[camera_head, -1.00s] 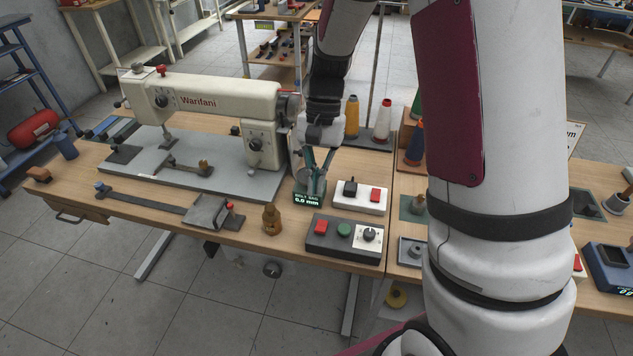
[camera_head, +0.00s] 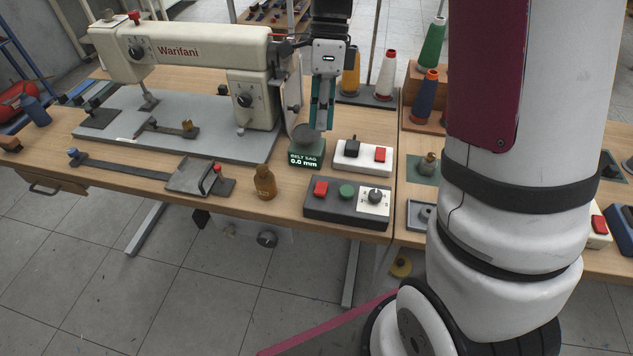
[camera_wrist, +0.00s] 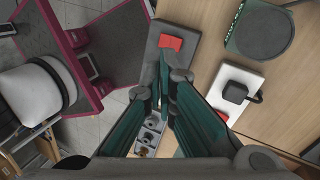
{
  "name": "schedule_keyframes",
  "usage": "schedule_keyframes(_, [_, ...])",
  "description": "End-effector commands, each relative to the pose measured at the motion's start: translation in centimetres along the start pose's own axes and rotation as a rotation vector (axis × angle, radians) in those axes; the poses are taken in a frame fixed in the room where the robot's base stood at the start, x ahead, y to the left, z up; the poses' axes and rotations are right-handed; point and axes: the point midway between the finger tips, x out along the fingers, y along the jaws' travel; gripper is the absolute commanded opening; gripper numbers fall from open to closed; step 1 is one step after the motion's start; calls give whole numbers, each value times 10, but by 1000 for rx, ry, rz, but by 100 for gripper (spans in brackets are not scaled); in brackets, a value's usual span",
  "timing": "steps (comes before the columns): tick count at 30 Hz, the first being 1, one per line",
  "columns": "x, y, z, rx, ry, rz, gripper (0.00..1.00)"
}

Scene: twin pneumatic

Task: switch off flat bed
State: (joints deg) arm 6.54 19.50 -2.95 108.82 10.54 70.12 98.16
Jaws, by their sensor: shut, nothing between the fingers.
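The cream flat-bed sewing machine (camera_head: 190,55), marked Warifani, stands on its grey bed plate (camera_head: 75,138) on the wooden table. In front at its right is a dark control box (camera_head: 330,205) with a red button (camera_head: 320,188), a green button (camera_head: 346,191) and a dial (camera_head: 374,196). Behind it is a white box (camera_head: 364,157) with a black part and a red switch (camera_head: 380,153). My gripper (camera_head: 321,128) points down, shut and empty, above the table near the belt-sag gauge. In the wrist view its teal fingers (camera_wrist: 167,65) overlap the dark box, hiding part of it; its red button (camera_wrist: 170,43) shows.
The belt-sag gauge (camera_head: 306,150) stands left of the white box. A small brown bottle (camera_head: 265,182) and a metal clamp piece (camera_head: 201,178) are near the front edge. Thread cones, including a white one (camera_head: 387,75), stand behind to the right.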

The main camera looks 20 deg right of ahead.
Motion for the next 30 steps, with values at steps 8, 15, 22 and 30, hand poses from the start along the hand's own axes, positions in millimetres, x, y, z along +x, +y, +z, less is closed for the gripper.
schedule_keyframes(8, [-2,-7,-2,216,1,-3,0])
schedule_keyframes(15, [-3,-6,-2,233,2,-2,0])
schedule_keyframes(22, [1,-6,-2,231,2,-1,0])
schedule_keyframes(30, [41,-6,-2,231,4,3,0])
